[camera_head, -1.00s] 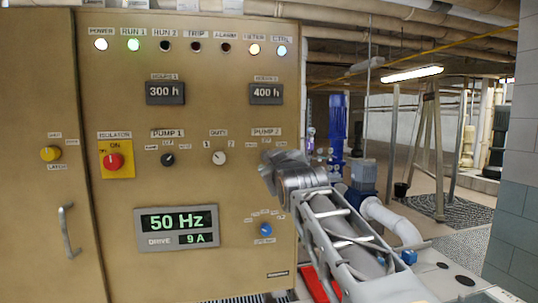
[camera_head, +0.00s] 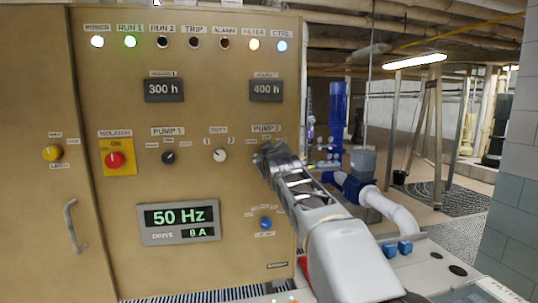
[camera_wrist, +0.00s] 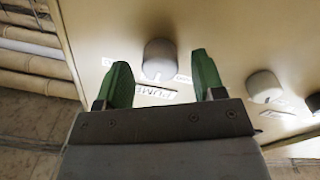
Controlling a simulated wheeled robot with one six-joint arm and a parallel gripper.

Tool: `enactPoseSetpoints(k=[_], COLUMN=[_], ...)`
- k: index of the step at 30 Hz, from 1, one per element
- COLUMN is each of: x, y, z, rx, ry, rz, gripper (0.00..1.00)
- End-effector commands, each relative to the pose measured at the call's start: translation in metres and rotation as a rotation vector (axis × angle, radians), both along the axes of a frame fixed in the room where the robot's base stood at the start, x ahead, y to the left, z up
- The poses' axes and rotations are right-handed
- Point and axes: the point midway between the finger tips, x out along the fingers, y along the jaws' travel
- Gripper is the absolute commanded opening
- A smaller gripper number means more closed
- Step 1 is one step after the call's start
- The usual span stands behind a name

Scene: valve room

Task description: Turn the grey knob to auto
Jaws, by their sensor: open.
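The grey knob (camera_wrist: 159,58) of the PUMP 2 switch is on the tan panel in the wrist view, where its label appears upside down. A pale mark shows at its lower edge. My gripper (camera_wrist: 160,72) is open, with one green finger on each side of the knob and a visible gap to each. I cannot tell how far the fingertips reach along it. In the head view my gripper (camera_head: 268,157) is in front of the panel under the PUMP 2 label and hides the knob. The knob's position words are not readable.
A pale DUTY knob (camera_head: 219,156) and a black PUMP 1 knob (camera_head: 169,157) sit left of my gripper. A blue knob (camera_head: 265,224) is below it. A red isolator (camera_head: 115,160) and a door handle (camera_head: 71,226) are farther left. Blue pumps (camera_head: 338,112) stand behind right.

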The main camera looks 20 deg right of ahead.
Motion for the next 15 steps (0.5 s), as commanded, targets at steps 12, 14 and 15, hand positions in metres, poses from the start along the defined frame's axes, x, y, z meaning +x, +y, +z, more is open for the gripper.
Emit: enactPoseSetpoints(k=[12, 14, 15], x=[-0.0003, -0.0003, -0.0003], y=[0.0002, 0.0001, 0.0001], z=[0.0000, 0.0001, 0.0001], rx=[0.000, 0.000, 0.000], ry=[0.000, 0.000, 0.000], rz=[0.000, 0.000, 0.000], gripper=[0.34, 0.28, 0.24])
